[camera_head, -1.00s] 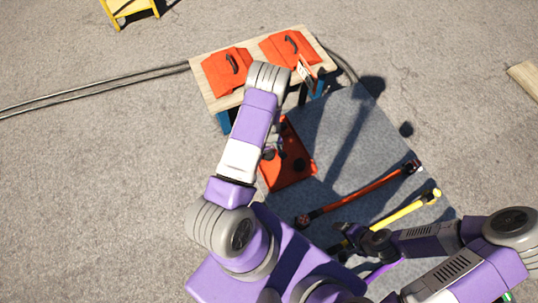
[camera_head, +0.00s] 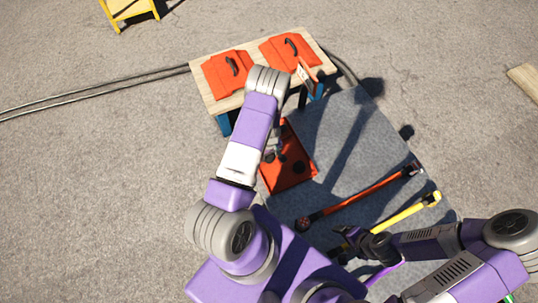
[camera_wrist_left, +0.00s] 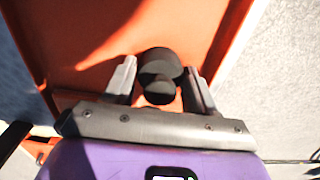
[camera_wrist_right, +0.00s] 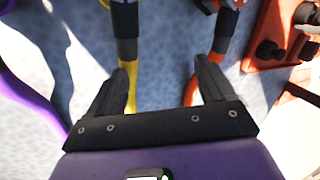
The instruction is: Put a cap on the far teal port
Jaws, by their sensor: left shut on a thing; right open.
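My left gripper (camera_wrist_left: 160,88) is shut on a black cap (camera_wrist_left: 158,88) just above the red-orange tray (camera_wrist_left: 90,25). A second black round shape shows right behind it in the left wrist view; I cannot tell whether it is apart from the held one. In the head view the tray (camera_head: 290,180) lies on the grey mat with black caps in it, partly behind my left arm. My right gripper (camera_wrist_right: 160,90) is open and empty above the mat, facing cable ends. No teal port can be made out in these frames.
A red cable (camera_head: 365,190) and a yellow cable (camera_head: 405,209) lie on the grey mat (camera_head: 335,130). A wooden bench (camera_head: 203,82) with two red covers (camera_head: 228,75) (camera_head: 290,50) stands beyond the tray.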

